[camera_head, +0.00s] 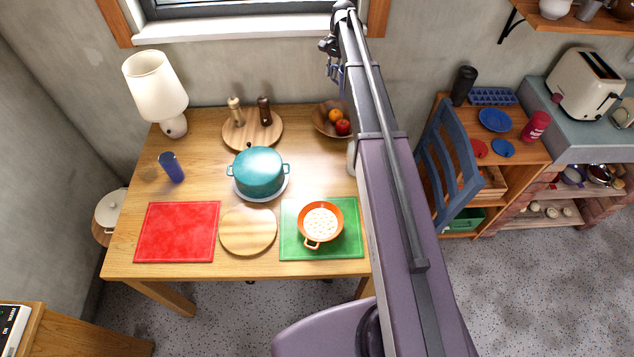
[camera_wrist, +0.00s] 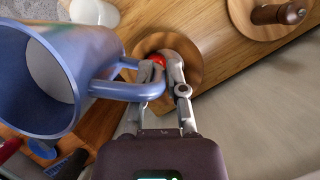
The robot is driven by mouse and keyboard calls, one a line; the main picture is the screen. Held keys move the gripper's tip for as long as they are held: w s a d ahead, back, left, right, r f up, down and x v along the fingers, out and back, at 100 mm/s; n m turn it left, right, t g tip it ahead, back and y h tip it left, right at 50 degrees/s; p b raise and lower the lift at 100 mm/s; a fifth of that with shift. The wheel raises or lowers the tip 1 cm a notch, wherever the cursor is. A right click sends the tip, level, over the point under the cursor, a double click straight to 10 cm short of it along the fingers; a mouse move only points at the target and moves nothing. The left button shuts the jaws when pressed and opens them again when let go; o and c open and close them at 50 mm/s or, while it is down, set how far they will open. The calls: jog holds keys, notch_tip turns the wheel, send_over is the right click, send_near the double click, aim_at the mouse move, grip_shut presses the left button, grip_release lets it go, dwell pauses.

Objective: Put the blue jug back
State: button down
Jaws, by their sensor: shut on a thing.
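In the wrist view the blue jug (camera_wrist: 72,58) fills the left side, its open mouth facing the camera and its inside empty as far as shown. My gripper (camera_wrist: 160,76) is shut on the jug's handle (camera_wrist: 112,90). The jug hangs beside the fingers, over the table area near the wooden fruit bowl (camera_wrist: 200,62).
The table (camera_head: 190,128) holds a lamp (camera_head: 156,88), a blue tumbler (camera_head: 172,167), a teal pot (camera_head: 258,171), mills on a round board (camera_head: 236,138), a fruit bowl (camera_head: 325,118), and an orange pan (camera_head: 321,222). A blue chair (camera_head: 447,165) and shelf unit (camera_head: 530,152) stand right. A wall shelf (camera_head: 575,17) is upper right.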

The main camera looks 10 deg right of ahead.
jog(key=s+a+f+m+t+b, duration=0.1)
jog(key=s+a+f+m+b, duration=0.3)
jog(key=f+b, duration=0.5)
jog(key=s+a+f+m+t+y+b, duration=0.1)
jog(key=s+a+f+m+b, duration=0.3)
jog(key=s+f+b, duration=0.4)
jog(key=shift+s+a+f+m+t+y+b, duration=0.15)
jog(key=shift+a+f+m+t+y+b, duration=0.15)
jog(key=shift+f+m+t+b, duration=0.45)
jog(key=shift+f, duration=0.1)
notch_tip(320, 180, down, 6)
jog(key=b, duration=0.6)
jog(key=shift+f, duration=0.15)
jog(key=shift+f+b, duration=0.1)
jog(key=shift+b, duration=0.25)
dwell(0.3)
jog(key=shift+f+b, duration=1.8)
jog(key=shift+f, duration=0.15)
